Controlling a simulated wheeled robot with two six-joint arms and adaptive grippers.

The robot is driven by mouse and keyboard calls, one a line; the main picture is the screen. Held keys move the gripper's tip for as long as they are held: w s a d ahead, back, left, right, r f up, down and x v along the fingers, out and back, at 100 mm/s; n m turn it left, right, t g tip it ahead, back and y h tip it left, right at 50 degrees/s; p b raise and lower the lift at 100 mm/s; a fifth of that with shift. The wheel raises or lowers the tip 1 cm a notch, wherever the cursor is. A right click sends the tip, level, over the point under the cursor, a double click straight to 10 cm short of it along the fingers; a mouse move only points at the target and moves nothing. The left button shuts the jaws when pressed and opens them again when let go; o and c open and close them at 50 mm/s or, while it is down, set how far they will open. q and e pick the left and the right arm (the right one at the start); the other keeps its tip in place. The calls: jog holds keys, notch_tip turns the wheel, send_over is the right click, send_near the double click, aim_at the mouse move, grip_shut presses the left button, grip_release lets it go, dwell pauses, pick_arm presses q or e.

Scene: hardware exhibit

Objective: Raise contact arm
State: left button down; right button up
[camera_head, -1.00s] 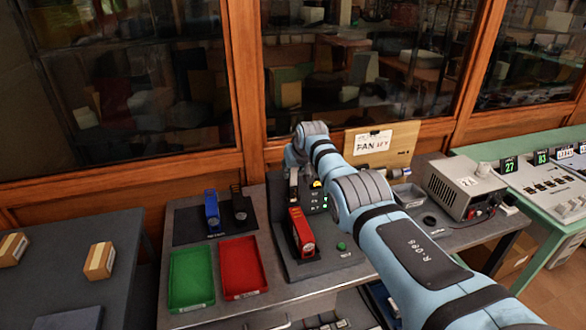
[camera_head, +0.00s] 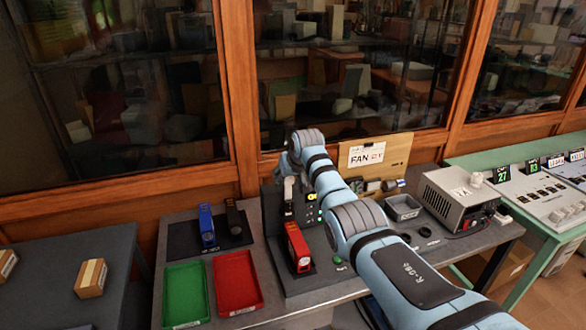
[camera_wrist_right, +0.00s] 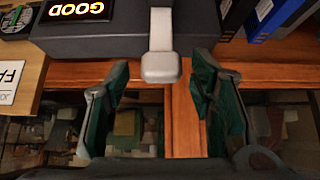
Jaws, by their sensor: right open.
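The contact arm looks to be the pale lever with a blocky end (camera_wrist_right: 161,66) at the top middle of the right wrist view. It comes out of a dark grey test unit (camera_wrist_right: 110,38). My right gripper (camera_wrist_right: 162,108) is open, with one dark green-padded finger on each side of the lever's line. The lever's end lies at the mouth of the gap, and I see no finger touching it. My left gripper is not in view.
A lit GOOD display (camera_wrist_right: 80,10) is on the unit. A red device (camera_head: 298,248) stands in front. Green (camera_head: 186,293) and red (camera_head: 237,282) trays, a blue device (camera_head: 207,225) and a black device (camera_head: 234,217) are to the left. A FAN sign board (camera_head: 398,155) stands behind, right.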

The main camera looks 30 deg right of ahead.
jog(key=v, duration=1)
